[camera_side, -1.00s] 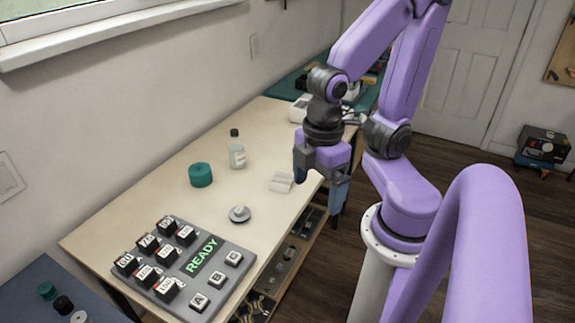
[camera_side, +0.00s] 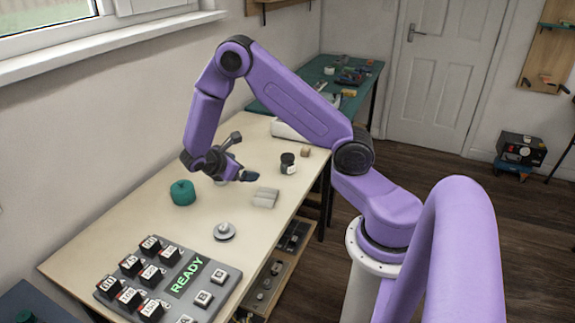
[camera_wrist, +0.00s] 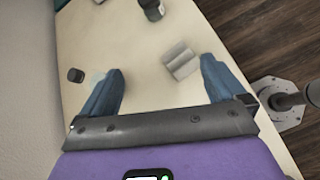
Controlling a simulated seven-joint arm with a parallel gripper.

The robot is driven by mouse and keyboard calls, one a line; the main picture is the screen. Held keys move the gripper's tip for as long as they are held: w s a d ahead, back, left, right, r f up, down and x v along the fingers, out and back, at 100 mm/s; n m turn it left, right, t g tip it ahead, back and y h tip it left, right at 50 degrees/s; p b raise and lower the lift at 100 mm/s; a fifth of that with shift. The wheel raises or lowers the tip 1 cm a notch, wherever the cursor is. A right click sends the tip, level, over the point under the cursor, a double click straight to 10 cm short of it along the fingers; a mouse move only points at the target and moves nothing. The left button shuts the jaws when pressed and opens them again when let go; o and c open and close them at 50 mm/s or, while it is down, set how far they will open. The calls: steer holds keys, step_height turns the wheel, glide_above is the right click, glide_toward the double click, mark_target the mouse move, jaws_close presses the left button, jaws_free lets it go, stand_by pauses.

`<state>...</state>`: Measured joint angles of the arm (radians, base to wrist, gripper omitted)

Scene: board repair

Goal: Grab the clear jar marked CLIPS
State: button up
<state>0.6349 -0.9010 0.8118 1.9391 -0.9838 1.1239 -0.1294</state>
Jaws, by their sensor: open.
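My gripper (camera_side: 238,170) is open, tilted low over the far half of the bench. Its two blue fingers show in the wrist view (camera_wrist: 162,70) with nothing between their tips. A small dark-lidded jar with a pale label (camera_side: 288,164) stands right of the gripper; it seems to show at the top of the wrist view (camera_wrist: 152,8). A dark cap (camera_wrist: 76,75) with a pale see-through body (camera_wrist: 97,78) lies left of the left finger, partly hidden by it. In the side view my gripper hides that spot. I cannot read CLIPS on either container.
A pale block-like object (camera_side: 265,197) lies near the gripper and shows beyond the fingers in the wrist view (camera_wrist: 182,62). A teal round container (camera_side: 183,192), a metal knob (camera_side: 224,231) and a READY panel (camera_side: 187,274) are nearer. A small brown block (camera_side: 305,152) stands farther back.

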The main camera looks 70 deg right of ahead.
mark_target(283, 165)
steer(key=d+f+h, duration=0.1)
steer(key=d+f, duration=0.2)
steer(key=d, duration=0.1)
steer(key=d+f+n+g, duration=0.1)
steer(key=d+f, duration=0.2)
steer(key=d, duration=0.1)
steer(key=d+f+n+h, duration=0.1)
steer(key=d+f, duration=0.2)
steer(key=d, duration=0.2)
steer(key=shift+f+h, duration=0.3)
steer(key=shift+f, duration=0.1)
steer(key=x, duration=1)
steer(key=shift+s+d+f, duration=0.15)
steer(key=shift+d, duration=0.2)
steer(key=shift+x, duration=3.05)
steer(key=c, duration=1.1)
